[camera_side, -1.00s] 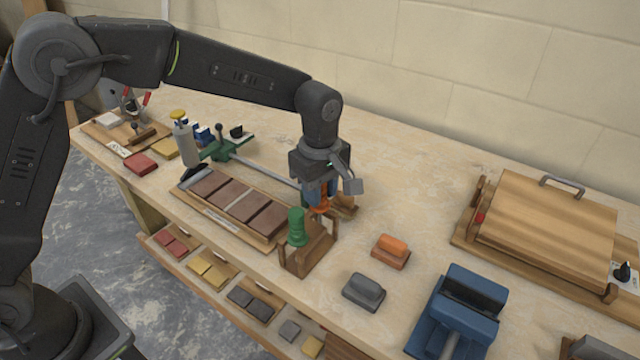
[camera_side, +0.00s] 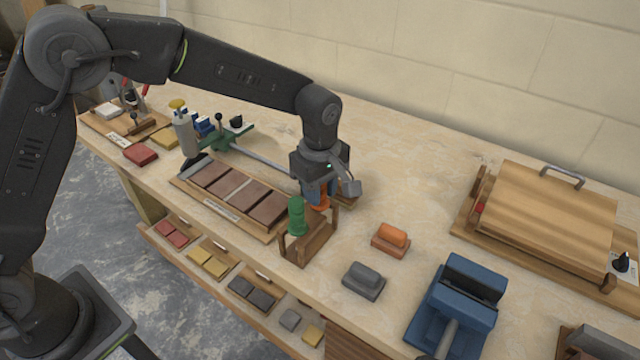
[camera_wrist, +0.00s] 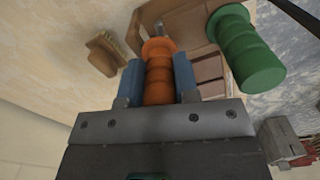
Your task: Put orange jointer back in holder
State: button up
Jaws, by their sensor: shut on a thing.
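The orange jointer's ribbed handle (camera_wrist: 158,78) is between the two blue fingers of my gripper (camera_wrist: 159,82) in the wrist view, and the fingers are shut on it. In the side view my gripper (camera_side: 318,190) points down at the back of the small wooden holder (camera_side: 308,246), and a bit of orange (camera_side: 320,203) shows below it. A green-handled tool (camera_side: 297,216) stands upright in the front of the holder, and its handle also shows in the wrist view (camera_wrist: 243,47). The orange jointer's lower end is hidden, so I cannot tell whether it is seated.
A wooden tray of brown bricks (camera_side: 206,202) lies left of the holder. An orange-topped block (camera_side: 391,240) and a grey block (camera_side: 364,281) lie to its right, with a blue vise (camera_side: 456,305) beyond. The bench behind my gripper is mostly clear.

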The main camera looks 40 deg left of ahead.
jog(key=o, duration=1.5)
jog(key=shift+r, duration=4.05)
